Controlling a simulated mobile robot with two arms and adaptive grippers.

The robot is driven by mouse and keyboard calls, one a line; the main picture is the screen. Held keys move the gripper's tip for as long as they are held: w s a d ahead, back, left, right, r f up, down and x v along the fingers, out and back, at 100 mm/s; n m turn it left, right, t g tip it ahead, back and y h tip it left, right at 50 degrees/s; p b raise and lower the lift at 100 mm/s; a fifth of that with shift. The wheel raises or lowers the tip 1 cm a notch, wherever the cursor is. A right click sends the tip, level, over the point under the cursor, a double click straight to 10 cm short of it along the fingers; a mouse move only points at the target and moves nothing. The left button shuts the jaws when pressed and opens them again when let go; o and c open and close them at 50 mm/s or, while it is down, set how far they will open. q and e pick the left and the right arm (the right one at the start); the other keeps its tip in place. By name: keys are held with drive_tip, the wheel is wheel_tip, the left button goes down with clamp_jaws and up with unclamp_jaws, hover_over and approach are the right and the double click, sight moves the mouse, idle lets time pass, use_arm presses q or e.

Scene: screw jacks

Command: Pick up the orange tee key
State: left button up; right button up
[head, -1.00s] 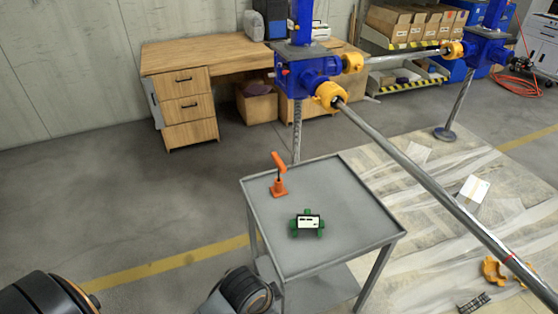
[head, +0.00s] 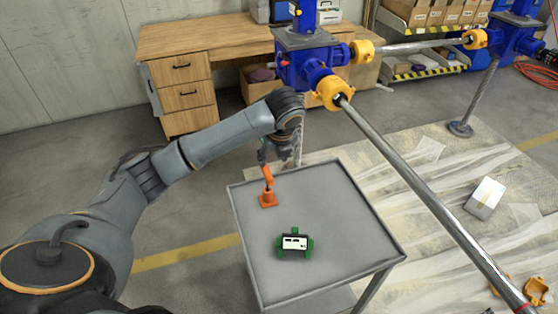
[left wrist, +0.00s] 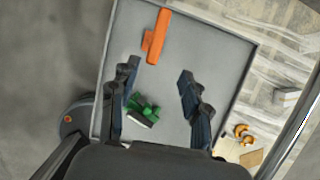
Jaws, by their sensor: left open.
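In the left wrist view the tee key (left wrist: 158,38) shows from above, beyond the fingertips. My left gripper (head: 277,158) is at the cart's back edge, just above and behind the tee key's top. In the left wrist view the left gripper (left wrist: 158,68) is open with nothing between its fingertips. Whether a finger touches the key cannot be told in the head view. My right gripper is not in view.
A green and white device (head: 294,243) sits on the cart in front of the key. A blue screw jack (head: 305,65) with yellow couplings stands behind the cart. A long metal shaft (head: 430,200) runs diagonally past the cart's right side. The cart's right half is clear.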

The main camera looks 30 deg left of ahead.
sight(267, 170)
use_arm(q)
drive_tip(key=shift+w+a+f, duration=0.25)
drive_tip(key=shift+w+a, duration=0.05)
drive_tip(key=shift+a, duration=0.2)
drive_tip(key=shift+s+a+f, duration=0.1)
drive_tip(key=shift+a+f, duration=0.15)
drive_tip(key=shift+f, duration=0.4)
drive_tip(key=shift+s+a+f, duration=0.1)
drive_tip(key=shift+a+f, duration=0.1)
drive_tip(key=shift+f, duration=0.4)
drive_tip(key=x, duration=0.3)
drive_tip(key=shift+w, duration=0.15)
drive_tip(key=p+x, duration=0.1)
drive_tip(key=x, duration=0.1)
drive_tip(key=shift+w+a+f, duration=0.2)
drive_tip(key=shift+a+f, duration=0.05)
drive_tip(key=shift+f, duration=0.05)
drive_tip(key=shift+x, duration=1.2)
drive_tip(key=shift+w+a+f, duration=0.25)
drive_tip(key=shift+w+f, duration=0.05)
drive_tip(key=shift+f, duration=0.15)
drive_tip(key=c, duration=0.9)
clamp_jaws()
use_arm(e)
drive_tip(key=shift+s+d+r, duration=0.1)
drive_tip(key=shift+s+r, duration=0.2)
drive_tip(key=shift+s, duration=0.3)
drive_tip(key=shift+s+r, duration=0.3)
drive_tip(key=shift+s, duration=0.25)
